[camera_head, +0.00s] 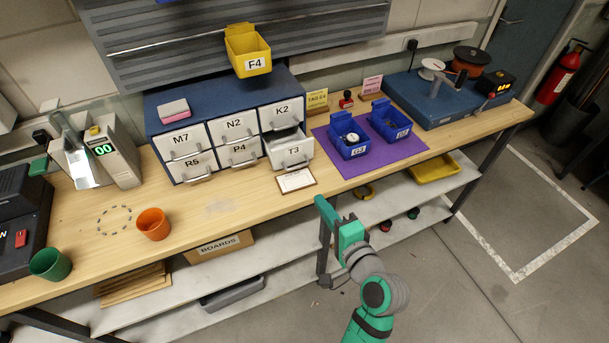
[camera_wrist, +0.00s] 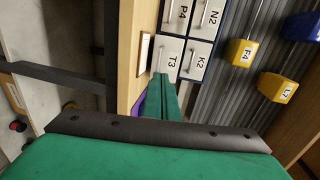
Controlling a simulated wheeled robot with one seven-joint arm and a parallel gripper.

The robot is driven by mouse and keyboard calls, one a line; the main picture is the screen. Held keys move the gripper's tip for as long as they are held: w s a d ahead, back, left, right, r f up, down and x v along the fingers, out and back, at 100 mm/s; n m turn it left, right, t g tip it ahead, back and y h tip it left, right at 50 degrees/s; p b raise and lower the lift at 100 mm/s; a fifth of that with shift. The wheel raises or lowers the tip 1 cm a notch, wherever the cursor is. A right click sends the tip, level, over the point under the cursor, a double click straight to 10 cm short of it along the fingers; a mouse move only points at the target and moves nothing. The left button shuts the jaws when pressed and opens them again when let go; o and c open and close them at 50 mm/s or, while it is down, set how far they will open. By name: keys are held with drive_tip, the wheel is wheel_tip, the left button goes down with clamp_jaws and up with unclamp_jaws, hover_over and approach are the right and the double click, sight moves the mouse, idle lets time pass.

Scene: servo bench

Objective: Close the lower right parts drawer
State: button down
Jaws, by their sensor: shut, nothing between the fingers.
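The lower right parts drawer (camera_head: 289,154), labelled T3, sticks out of the front of the blue and white drawer cabinet (camera_head: 222,95). Its open top shows behind its front face. It also shows in the wrist view as the T3 front (camera_wrist: 168,57), turned sideways, with its handle near the fingers. My gripper (camera_head: 320,203) is at the bench's front edge, below and right of the T3 drawer and apart from it in the head view. Its green fingers (camera_wrist: 160,84) are together and empty, pointing toward T3. Whether they touch the drawer is not clear in the wrist view.
The other drawers, such as K2 (camera_head: 283,115) and P4 (camera_head: 240,153), look shut. A framed card (camera_head: 296,181) lies in front of T3. Blue bins (camera_head: 349,142) stand on a purple mat (camera_head: 373,161) to the right. An orange cup (camera_head: 153,224) stands on the left.

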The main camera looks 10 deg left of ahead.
approach(293, 156)
drive_tip(key=shift+w+a+f+h, duration=0.15)
drive_tip(key=shift+w+a+f, duration=0.25)
drive_tip(key=shift+w+f, duration=0.2)
drive_tip(key=shift+w+a+f+h, duration=0.15)
drive_tip(key=shift+w+a+f, duration=0.2)
drive_tip(key=shift+w+f, duration=0.2)
drive_tip(key=x, duration=0.2)
drive_tip(key=r+x, duration=0.1)
drive_tip(key=x, duration=0.4)
drive_tip(key=shift+w+a+r, duration=0.25)
drive_tip(key=shift+w+a, duration=0.15)
drive_tip(key=shift+r, duration=0.1)
drive_tip(key=shift+a+r, duration=0.1)
drive_tip(key=shift+a, duration=0.1)
drive_tip(key=shift+d, duration=0.1)
